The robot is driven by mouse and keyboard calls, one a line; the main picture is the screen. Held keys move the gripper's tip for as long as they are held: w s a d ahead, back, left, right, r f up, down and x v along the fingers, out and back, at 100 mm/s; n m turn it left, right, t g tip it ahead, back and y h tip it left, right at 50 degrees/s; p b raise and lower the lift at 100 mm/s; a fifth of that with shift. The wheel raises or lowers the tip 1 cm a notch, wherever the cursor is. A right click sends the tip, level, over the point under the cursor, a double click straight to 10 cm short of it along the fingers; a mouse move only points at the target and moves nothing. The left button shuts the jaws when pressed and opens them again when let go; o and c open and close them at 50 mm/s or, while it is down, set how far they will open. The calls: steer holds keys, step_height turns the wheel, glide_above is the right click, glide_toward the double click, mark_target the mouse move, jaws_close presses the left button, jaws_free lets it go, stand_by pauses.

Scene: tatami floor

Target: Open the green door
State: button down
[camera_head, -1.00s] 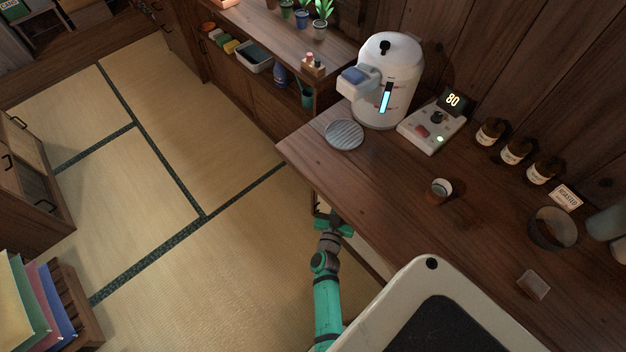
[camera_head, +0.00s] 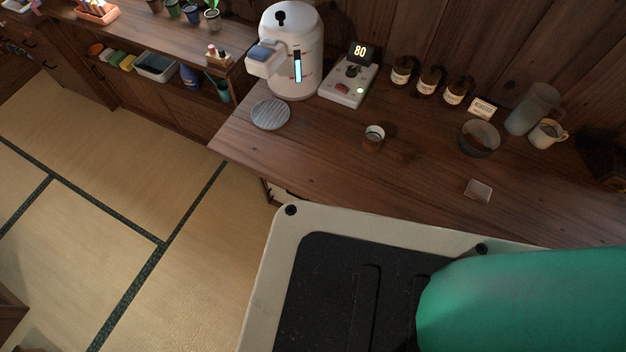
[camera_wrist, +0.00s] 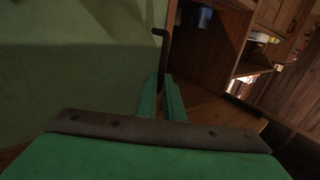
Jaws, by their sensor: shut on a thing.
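The green door (camera_wrist: 75,75) fills the left of the wrist view as a flat, dim green panel. A thin black handle (camera_wrist: 163,42) with a bent top stands at its right edge. My gripper (camera_wrist: 164,88) is in the lower middle of the wrist view, its two green fingers close together around the lower part of the handle. The fingers hide that part of the handle. How far the door stands open is unclear. Neither the gripper nor the door can be made out in the head view.
The wooden counter (camera_head: 330,175) carries a white water dispenser (camera_head: 297,50), a striped round plate (camera_head: 270,114), a small cup (camera_head: 374,138) and several jars. Brown shelving (camera_wrist: 250,62) lies right of the handle in the wrist view. Tatami floor (camera_head: 90,190) is clear at left.

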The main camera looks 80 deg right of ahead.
steer(key=c, duration=1.9)
jaws_free()
steer(key=v, duration=1)
steer(key=shift+a, duration=0.4)
steer(key=shift+s, duration=0.15)
